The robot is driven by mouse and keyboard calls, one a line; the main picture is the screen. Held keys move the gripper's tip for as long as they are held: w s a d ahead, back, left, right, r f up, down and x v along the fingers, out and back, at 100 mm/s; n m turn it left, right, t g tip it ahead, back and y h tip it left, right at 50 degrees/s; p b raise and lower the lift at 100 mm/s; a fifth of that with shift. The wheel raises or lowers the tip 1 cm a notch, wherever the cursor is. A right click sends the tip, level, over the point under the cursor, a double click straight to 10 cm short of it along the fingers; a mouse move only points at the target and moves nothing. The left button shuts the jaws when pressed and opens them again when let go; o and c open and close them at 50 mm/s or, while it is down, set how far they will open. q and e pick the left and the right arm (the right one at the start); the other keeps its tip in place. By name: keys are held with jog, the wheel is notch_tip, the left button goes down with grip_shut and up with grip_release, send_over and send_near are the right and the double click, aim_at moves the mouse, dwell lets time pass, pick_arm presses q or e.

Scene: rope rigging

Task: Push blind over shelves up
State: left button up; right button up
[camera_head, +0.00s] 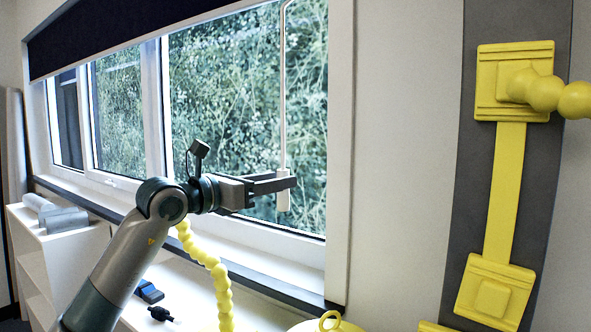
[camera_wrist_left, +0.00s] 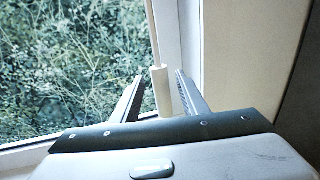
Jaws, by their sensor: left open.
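The dark blind (camera_head: 105,32) is rolled mostly up and covers only the top of the window. A thin white wand (camera_head: 283,80) hangs down in front of the glass and ends in a thicker white handle (camera_head: 283,200). My left gripper (camera_head: 288,184) is at this handle. In the left wrist view the handle (camera_wrist_left: 161,90) stands upright between the two open fingers of my gripper (camera_wrist_left: 158,95), with gaps beside it. My right gripper is not in view.
White shelves (camera_head: 45,245) stand below the window, with a grey object (camera_head: 62,218) on top. Small dark and blue items (camera_head: 148,291) lie on the shelf top. A yellow beaded rope (camera_head: 216,270) hangs near my left arm. Yellow fittings (camera_head: 505,190) are on the right wall.

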pick_arm(q)
jog(key=p+x, duration=0.2)
jog(key=x, duration=0.4)
jog(key=shift+d, duration=0.15)
grip_shut()
